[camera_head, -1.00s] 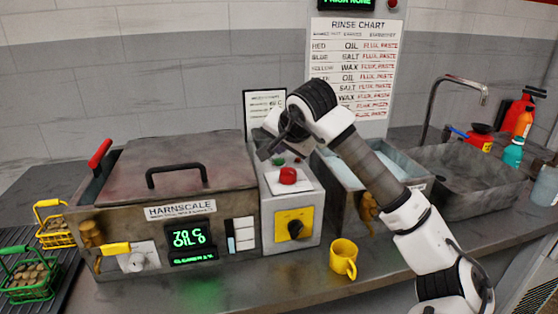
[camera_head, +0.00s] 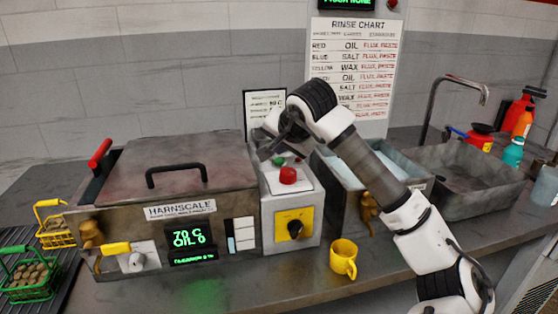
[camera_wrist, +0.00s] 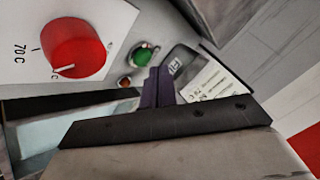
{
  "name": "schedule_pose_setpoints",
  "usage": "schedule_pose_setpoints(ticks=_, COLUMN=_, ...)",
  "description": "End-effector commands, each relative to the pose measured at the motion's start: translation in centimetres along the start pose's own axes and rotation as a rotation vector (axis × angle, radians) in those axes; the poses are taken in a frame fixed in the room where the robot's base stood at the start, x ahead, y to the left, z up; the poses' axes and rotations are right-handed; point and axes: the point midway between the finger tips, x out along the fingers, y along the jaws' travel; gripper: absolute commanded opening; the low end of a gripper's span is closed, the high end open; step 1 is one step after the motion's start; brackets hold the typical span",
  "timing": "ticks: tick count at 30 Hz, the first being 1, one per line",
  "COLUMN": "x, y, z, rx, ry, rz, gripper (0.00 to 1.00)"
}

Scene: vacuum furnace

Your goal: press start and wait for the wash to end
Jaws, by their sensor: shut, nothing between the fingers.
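The washer marked HARNSCALE (camera_head: 110,228) stands on the counter with its lid (camera_head: 165,160) down. In the wrist view, the green button (camera_wrist: 145,54) shows beside the red knob (camera_wrist: 78,52). My gripper (camera_head: 265,154) is shut and empty, above the back of the box near the green button. In the wrist view its dark fingertips (camera_wrist: 160,88) appear apart from the button.
A yellow cup (camera_head: 343,258) stands in front of the box. A yellow basket (camera_head: 55,228) and a green basket (camera_head: 30,275) stand at the left. An open basin (camera_head: 345,172) and a sink (camera_head: 470,180) lie to the right. A rinse chart (camera_head: 352,60) hangs behind.

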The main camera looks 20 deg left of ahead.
Motion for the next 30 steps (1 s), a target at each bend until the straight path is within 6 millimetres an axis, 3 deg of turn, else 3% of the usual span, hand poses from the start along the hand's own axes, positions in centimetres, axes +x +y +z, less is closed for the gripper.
schedule_pose_setpoints(ticks=30, x=0.9, y=0.69, z=0.65, rx=0.0, ry=0.0, rz=0.001, gripper=0.0)
